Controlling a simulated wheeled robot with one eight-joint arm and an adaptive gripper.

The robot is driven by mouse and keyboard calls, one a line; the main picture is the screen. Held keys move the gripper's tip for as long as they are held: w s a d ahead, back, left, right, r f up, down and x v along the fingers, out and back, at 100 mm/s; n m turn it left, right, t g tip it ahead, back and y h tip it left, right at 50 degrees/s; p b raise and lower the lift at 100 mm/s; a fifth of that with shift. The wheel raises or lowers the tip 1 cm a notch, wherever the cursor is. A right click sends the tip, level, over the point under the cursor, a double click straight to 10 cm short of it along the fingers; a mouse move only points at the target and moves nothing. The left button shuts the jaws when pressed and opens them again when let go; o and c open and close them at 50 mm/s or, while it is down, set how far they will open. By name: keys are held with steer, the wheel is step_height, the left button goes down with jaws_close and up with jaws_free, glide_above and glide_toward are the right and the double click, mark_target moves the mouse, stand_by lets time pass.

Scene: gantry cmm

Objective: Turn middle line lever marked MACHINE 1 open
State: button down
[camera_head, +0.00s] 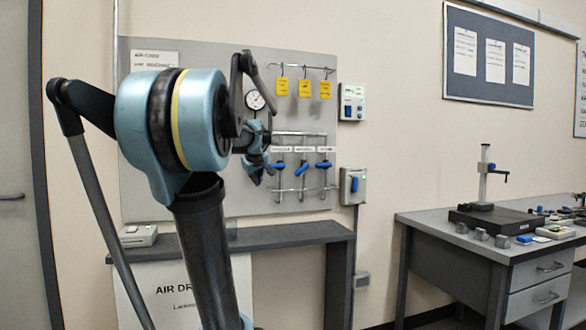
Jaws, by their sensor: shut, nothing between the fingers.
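Three blue levers sit on vertical pipes on the grey panel, each under a small white label too small to read. The middle line lever (301,168) is tilted, its lower end to the left. The left lever (279,166) and the right lever (323,165) look closer to level. My gripper (267,171) appears in front of the panel, just left of the left lever in the picture. It is shut and empty, and small and partly hidden by my wrist. I cannot tell its gap to the panel.
Yellow tags (304,88) hang from a rail above the levers, and a pressure gauge (255,100) is up left. A switch box (353,185) is right of the panel. A dark shelf (290,235) runs below. A desk (500,245) with instruments stands at right.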

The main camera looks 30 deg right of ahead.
mark_target(302, 169)
steer(key=w+d+r+t+h, duration=0.1)
steer(key=w+d+r+h, duration=0.1)
steer(key=d+r, duration=0.45)
steer(key=w+d+r+h, duration=0.1)
steer(key=d+r, duration=0.3)
steer(key=d, duration=0.6)
steer(key=s+f+x, duration=0.1)
steer(key=x, duration=1.1)
steer(key=shift+d+f, duration=0.35)
steer(key=shift+d, duration=0.15)
steer(key=shift+s+d, duration=0.2)
